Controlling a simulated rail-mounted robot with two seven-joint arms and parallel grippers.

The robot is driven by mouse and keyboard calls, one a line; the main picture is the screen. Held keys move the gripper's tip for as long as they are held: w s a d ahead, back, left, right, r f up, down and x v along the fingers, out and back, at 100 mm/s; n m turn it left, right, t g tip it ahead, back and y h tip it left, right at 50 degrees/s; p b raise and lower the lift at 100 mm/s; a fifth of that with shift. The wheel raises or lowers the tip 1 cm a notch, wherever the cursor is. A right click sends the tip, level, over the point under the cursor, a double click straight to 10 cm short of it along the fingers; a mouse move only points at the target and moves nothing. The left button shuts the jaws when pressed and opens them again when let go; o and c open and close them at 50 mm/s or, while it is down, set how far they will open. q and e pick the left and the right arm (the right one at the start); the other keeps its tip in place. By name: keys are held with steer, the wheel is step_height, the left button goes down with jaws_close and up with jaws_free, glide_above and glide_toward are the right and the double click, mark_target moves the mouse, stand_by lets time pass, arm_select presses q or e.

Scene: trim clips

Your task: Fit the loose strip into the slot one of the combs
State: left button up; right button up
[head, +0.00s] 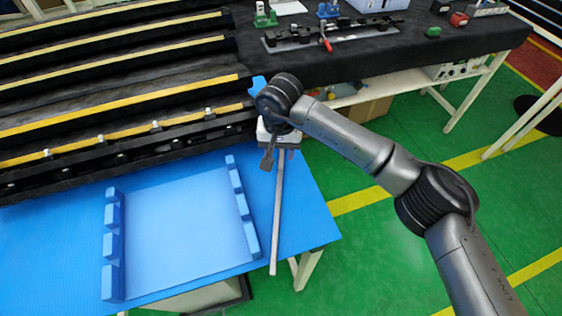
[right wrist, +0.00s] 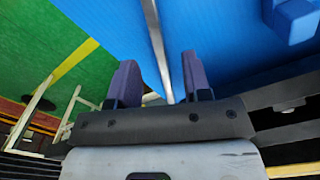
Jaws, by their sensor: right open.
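The loose strip (head: 277,220) is a long, thin grey bar to the right of the right comb, running toward the table's front edge. Two blue combs with block-like teeth, the left comb (head: 112,245) and the right comb (head: 241,205), stand on a light blue panel with no strip across them. My right gripper (head: 279,152) is at the strip's far end. In the right wrist view my right gripper (right wrist: 158,64) is open, and the strip (right wrist: 157,40) runs between its fingers in the picture. Whether it is at finger height I cannot tell. My left gripper is not in view.
The blue table (head: 310,225) ends close to the right of the strip, with green floor beyond. A black rack with yellow-edged rails (head: 120,115) stands behind the combs. A dark bench (head: 460,45) with tools is at the back right.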

mark_target(281, 165)
steer(key=f, duration=0.4)
steer(key=shift+s+d+f+b, duration=0.1)
steer(key=shift+s+b, duration=0.1)
steer(key=shift+b, duration=0.2)
steer(key=shift+c, duration=0.3)
jaws_close()
